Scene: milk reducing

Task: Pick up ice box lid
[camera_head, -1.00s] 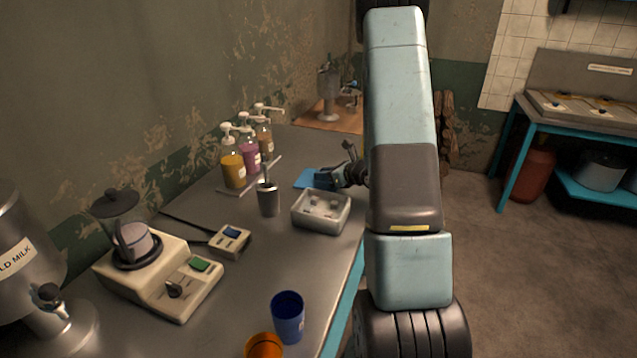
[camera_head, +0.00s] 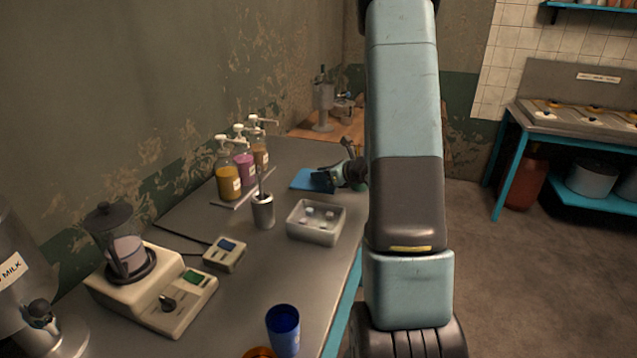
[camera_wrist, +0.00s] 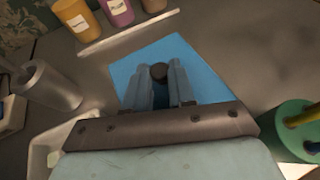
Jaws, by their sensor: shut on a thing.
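The ice box lid is a flat blue panel (camera_head: 306,179) behind the ice box in the head view. In the wrist view the lid (camera_wrist: 195,65) lies under my fingers, with a dark round knob (camera_wrist: 159,71) between the fingertips. My gripper (camera_wrist: 160,80) is shut on this knob; the gripper (camera_head: 326,180) also shows over the lid in the head view. I cannot tell whether the lid touches the table. The ice box (camera_head: 317,236) is a pale open box with a few light pieces inside. Its rim shows at the lower left in the wrist view.
A metal cup (camera_head: 263,212) stands left of the ice box. Pump bottles (camera_head: 229,183) stand along the wall. A blender (camera_head: 150,290), a small device (camera_head: 225,255) and a blue cup (camera_head: 284,330) are nearer. A green round container (camera_wrist: 290,130) is at the right in the wrist view.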

